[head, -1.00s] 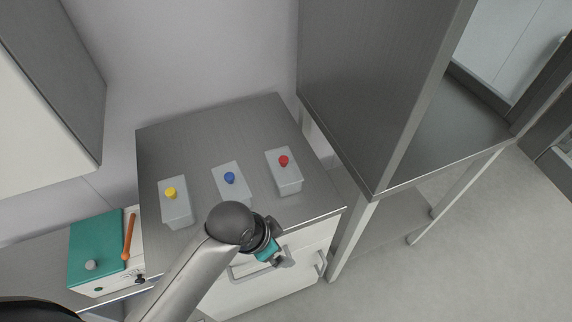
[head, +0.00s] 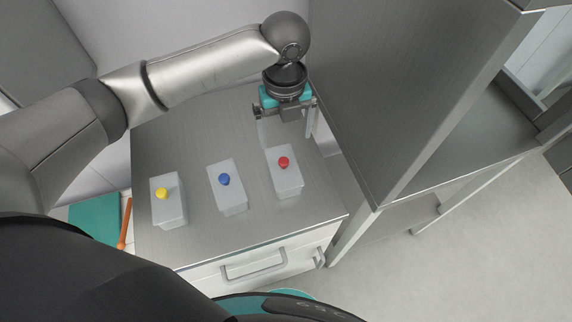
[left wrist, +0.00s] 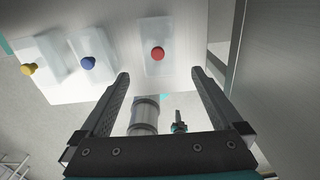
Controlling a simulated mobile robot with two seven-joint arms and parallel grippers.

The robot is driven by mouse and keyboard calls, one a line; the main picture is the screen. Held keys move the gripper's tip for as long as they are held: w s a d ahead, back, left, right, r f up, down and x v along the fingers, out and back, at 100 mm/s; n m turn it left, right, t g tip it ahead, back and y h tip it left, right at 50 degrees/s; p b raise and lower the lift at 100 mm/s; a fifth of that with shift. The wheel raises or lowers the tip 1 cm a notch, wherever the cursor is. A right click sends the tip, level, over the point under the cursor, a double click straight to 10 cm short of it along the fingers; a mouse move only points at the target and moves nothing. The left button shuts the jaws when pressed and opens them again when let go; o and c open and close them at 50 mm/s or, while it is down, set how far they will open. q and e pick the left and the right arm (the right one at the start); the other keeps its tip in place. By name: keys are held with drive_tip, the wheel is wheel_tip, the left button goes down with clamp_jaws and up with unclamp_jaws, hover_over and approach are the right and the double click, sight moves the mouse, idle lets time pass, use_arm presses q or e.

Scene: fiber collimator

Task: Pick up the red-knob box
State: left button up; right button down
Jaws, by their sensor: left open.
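The red-knob box (head: 287,184) is a pale grey box with a red knob (head: 284,162) on top. It stands at the right of a row of three on the metal counter. In the left wrist view the red-knob box (left wrist: 169,64) shows beyond the fingertips, roughly centred between them. My left gripper (head: 286,135) is open and empty, pointing down above the counter behind the red-knob box. It also shows in the left wrist view (left wrist: 160,74), fingers wide apart. My right gripper is not in view.
A blue-knob box (head: 229,197) and a yellow-knob box (head: 169,210) stand to the left of it. A tall metal cabinet (head: 385,100) rises close on the right. A teal-topped thing (head: 95,217) lies at the left with an orange stick (head: 124,225).

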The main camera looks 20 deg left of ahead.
sight(284, 168)
use_arm(q)
wheel_tip(284, 168, down, 10)
drive_tip(key=shift+r+b, duration=0.2)
drive_tip(key=shift+b, duration=0.4)
drive_tip(key=shift+s+f, duration=0.15)
drive_tip(key=shift+f, duration=1.25)
drive_tip(key=shift+s+f, duration=0.15)
drive_tip(key=shift+f, duration=1.2)
drive_tip(key=c, duration=1)
drive_tip(key=shift+r, duration=0.1)
drive_tip(key=shift+c, duration=0.5)
drive_tip(key=shift+r, duration=0.1)
